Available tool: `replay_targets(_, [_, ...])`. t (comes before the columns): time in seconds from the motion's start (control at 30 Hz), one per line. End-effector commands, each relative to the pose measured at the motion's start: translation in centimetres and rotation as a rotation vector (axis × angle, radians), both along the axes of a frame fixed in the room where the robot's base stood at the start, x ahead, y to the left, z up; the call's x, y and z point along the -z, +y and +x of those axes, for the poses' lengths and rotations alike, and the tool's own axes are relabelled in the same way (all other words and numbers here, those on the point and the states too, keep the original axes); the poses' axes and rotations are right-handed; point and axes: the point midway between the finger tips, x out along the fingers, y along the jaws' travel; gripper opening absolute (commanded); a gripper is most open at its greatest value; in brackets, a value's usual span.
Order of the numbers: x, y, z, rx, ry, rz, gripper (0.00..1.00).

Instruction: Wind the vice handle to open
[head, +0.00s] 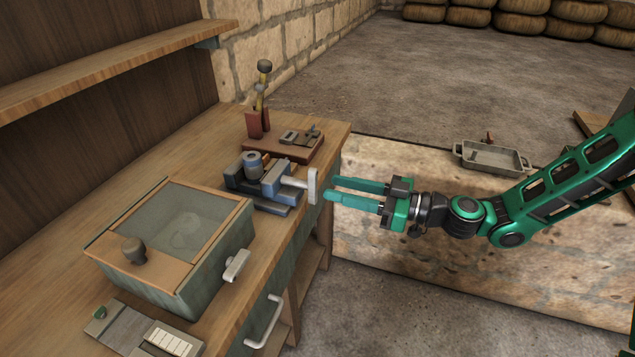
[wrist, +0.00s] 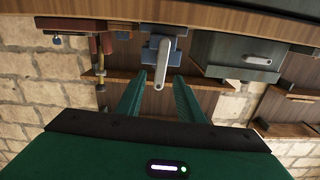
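A blue vice (head: 265,180) sits at the bench's right edge with a dark cylindrical piece (head: 253,163) at its jaws. Its light grey handle (head: 312,186) sticks out past the bench edge, its arm roughly upright in the head view. In the wrist view the handle (wrist: 165,62) hangs in front of the blue vice body (wrist: 150,36). My green gripper (head: 332,188) is open and points at the handle from the right, the fingertips close to it. In the wrist view the fingers (wrist: 157,80) are spread either side of the handle's lower end; I cannot tell if they touch it.
A box with a glass lid and knob (head: 200,265) stands on the bench nearer me. A red-brown board (head: 290,150) with a lever (head: 262,85) is behind the vice. A grey tray (head: 490,158) lies on the stone ledge beyond my arm. A drawer handle (head: 265,322) juts from the bench front.

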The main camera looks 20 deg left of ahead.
Motion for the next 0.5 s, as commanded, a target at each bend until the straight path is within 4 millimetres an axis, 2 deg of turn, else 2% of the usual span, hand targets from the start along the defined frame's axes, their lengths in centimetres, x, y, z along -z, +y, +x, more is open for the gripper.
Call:
replay_targets(0.03, [0.0, 1.1, -0.1, -0.004, -0.001, 0.001, 0.34])
replay_targets(0.2, [0.0, 3.9, 0.1, -0.002, -0.001, 0.002, 0.34])
replay_targets(0.5, [0.0, 6.8, 0.3, 0.000, 0.000, 0.000, 0.34])
